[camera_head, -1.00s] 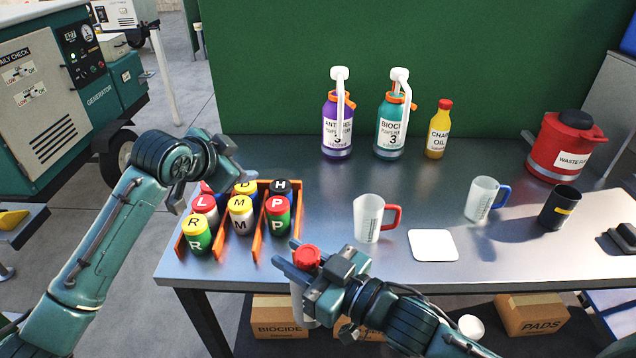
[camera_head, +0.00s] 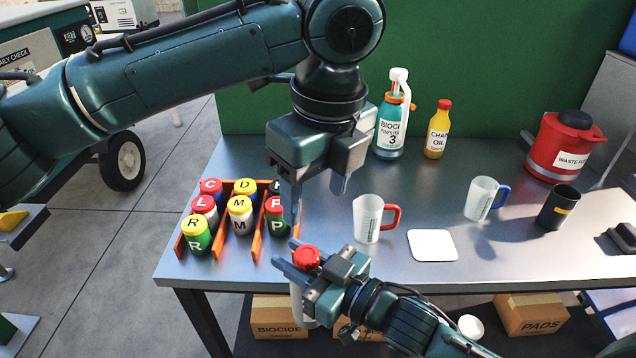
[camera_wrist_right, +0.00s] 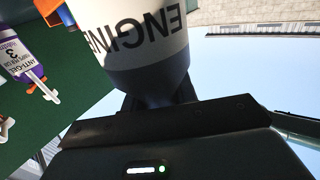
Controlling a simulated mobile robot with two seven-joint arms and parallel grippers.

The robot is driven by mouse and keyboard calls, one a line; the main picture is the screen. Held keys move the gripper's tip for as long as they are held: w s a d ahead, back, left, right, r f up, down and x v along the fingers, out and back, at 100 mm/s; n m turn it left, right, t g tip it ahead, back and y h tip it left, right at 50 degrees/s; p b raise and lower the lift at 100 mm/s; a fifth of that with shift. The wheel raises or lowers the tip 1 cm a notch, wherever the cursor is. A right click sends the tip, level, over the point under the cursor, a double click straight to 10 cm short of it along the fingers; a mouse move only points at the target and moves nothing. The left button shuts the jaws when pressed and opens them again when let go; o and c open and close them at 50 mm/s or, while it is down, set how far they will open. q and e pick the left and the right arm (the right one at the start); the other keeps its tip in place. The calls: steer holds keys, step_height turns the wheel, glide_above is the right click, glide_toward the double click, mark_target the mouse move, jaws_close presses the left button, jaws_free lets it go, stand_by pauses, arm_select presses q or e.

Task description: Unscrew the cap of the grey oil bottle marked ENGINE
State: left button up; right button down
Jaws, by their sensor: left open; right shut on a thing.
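The oil bottle has a red cap (camera_head: 307,257) and shows below my right gripper as a pale body (camera_head: 298,305). In the right wrist view the bottle (camera_wrist_right: 140,40) fills the top, with ENGINE upside down on its white label above a dark grey band. My right gripper (camera_head: 290,262) is shut on the bottle just below the cap, at the front edge of the bench. My left gripper (camera_head: 318,208) is open and empty, fingers pointing down, above and slightly right of the cap, apart from it.
An orange rack (camera_head: 257,240) of lettered jars stands left of the cap. A clear jug with a red handle (camera_head: 368,219) and a white pad (camera_head: 432,245) lie to the right. Pump bottle (camera_head: 391,130) and a yellow oil bottle (camera_head: 437,135) stand behind.

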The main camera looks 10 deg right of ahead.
mark_target(309, 253)
arm_select(q)
steer(key=f, duration=0.7)
steer(key=w+f, duration=0.1)
steer(key=f, duration=0.3)
steer(key=shift+w+a+f, duration=0.1)
steer(key=shift+a+f, duration=0.15)
steer(key=shift+a, duration=0.15)
steer(key=shift+c, duration=0.6)
